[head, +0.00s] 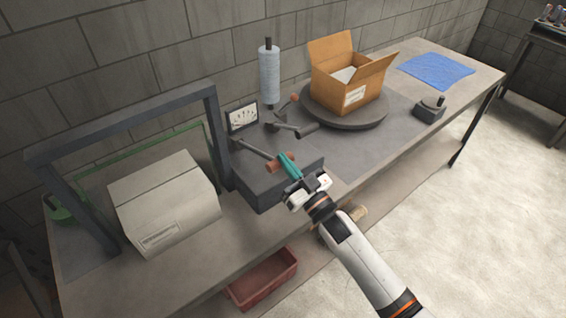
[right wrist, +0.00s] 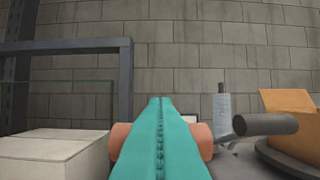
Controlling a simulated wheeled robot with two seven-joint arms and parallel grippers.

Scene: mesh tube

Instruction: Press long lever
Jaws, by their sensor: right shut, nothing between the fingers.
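A dark machine box (head: 265,185) stands on the bench, with levers reaching out over it. One long lever (head: 252,148) has a grey rod that ends in a brown-orange cross handle (head: 273,167). My right gripper (head: 286,160) has teal fingers, shut with nothing between them, right at this handle. In the right wrist view the handle (right wrist: 203,140) shows on both sides of the fingers; its middle is hidden by them, and I cannot tell whether they touch. A shorter lever with a dark grip (head: 306,130) lies further back. My left gripper is out of view.
A gauge (head: 242,117) stands behind the box. A grey frame (head: 213,130) and a pale carton (head: 165,205) are on the left. An open cardboard box (head: 335,90) sits on a round turntable (head: 365,118). A blue cloth (head: 436,70) lies at the far right.

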